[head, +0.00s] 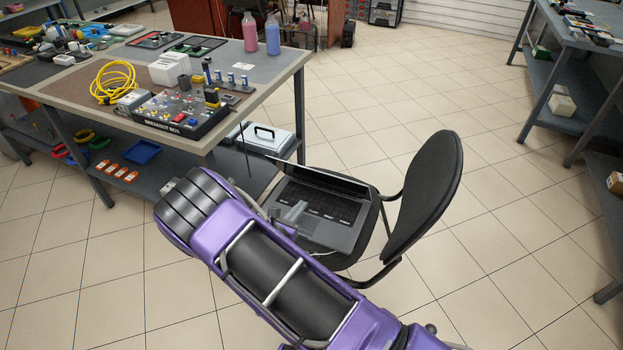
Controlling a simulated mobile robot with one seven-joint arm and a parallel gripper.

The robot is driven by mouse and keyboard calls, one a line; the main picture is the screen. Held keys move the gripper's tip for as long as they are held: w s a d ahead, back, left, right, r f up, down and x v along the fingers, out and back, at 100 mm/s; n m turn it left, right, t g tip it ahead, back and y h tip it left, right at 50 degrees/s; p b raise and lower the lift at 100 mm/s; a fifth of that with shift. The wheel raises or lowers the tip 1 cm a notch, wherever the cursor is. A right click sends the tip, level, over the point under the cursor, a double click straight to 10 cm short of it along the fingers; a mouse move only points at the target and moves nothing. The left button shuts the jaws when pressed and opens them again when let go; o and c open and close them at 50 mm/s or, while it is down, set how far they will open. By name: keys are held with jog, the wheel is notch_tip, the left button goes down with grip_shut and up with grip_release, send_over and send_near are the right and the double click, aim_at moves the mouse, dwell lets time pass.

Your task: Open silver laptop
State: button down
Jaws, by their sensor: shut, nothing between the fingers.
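The silver laptop (346,230) rests on the seat of a black chair (428,185). Its dark keyboard is partly visible. Its lid (318,172) is raised from the base along the far side and appears as a narrow, foreshortened band; its exact angle is hard to tell. My gripper (299,208) is shut and empty, over the left part of the keyboard. I cannot tell whether it touches the laptop. My purple arm hides the laptop's near left corner and part of the gripper.
A workbench (285,72) stands at left, holding a breakout box (170,116), a yellow cable (113,82) and pink (250,32) and blue (272,36) bottles. A silver case (262,138) is on its lower shelf. The chair's backrest rises right of the laptop.

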jog(key=b, duration=0.2)
send_near(322, 174)
jog(key=w+d+f, duration=0.1)
jog(key=w+f, duration=0.2)
jog(key=f, duration=0.1)
jog(key=shift+w+d+r+n, duration=0.15)
jog(key=shift+w+d+r, duration=0.05)
jog(key=shift+w+r, duration=0.25)
jog(key=shift+w+d+r+n, duration=0.15)
jog(key=shift+w+d+r, duration=0.05)
jog(key=shift+w+r, duration=0.25)
jog(key=shift+w+d+r, duration=0.1)
jog(key=shift+w+r, duration=0.15)
jog(key=shift+w, duration=0.2)
